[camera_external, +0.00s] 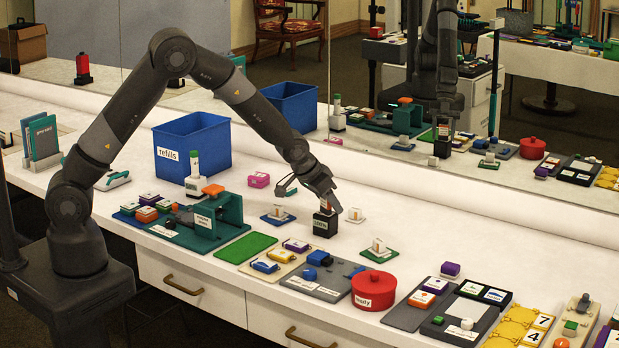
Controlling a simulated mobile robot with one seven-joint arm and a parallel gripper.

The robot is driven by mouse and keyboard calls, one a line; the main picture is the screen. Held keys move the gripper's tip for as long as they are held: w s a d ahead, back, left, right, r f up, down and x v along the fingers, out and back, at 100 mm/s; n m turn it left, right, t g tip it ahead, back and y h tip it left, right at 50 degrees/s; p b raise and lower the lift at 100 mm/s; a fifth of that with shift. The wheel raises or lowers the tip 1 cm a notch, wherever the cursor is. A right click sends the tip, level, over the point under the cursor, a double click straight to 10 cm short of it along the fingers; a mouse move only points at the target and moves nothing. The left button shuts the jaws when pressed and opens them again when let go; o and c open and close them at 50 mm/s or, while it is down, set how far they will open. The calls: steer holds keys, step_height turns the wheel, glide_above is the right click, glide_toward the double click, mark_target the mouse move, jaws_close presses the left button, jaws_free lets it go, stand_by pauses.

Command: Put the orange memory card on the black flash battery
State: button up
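The black flash battery appears to be the small upright black block (325,227) with a green label, standing on the white table near the middle. My gripper (327,207) points down directly over it, with its fingertips at or just above the block's top. A small orange-red patch (326,206) shows between the fingers; it may be the orange memory card, but it is mostly hidden. I cannot tell whether the fingers grip it or whether it touches the block.
A blue bin (192,150) labelled "refills" and a teal fixture (222,222) stand left. A red lidded pot (374,290) and a grey tray (320,283) lie in front. Small holders on blue (278,217) and green (378,254) pads flank the block. A mirror lines the back.

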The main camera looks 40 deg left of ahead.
steer(key=shift+o, duration=0.6)
steer(key=shift+r, duration=0.1)
steer(key=shift+r, duration=0.2)
steer(key=v, duration=1.2)
steer(key=s+a+r+n, duration=0.1)
steer(key=s+a+r, duration=0.45)
steer(key=a, duration=0.45)
steer(key=s+a+r+n, duration=0.2)
steer(key=s+a+r, duration=0.3)
steer(key=a, duration=0.5)
steer(key=s+a+r+y, duration=0.1)
steer(key=s+a, duration=0.5)
steer(key=s, duration=0.3)
steer(key=s+a+r+n+y, duration=0.1)
steer(key=s+a+r, duration=0.1)
steer(key=s+a, duration=0.4)
steer(key=s, duration=0.3)
steer(key=shift+r+n+g, duration=0.2)
steer(key=shift+n+g, duration=0.1)
steer(key=shift+w, duration=0.1)
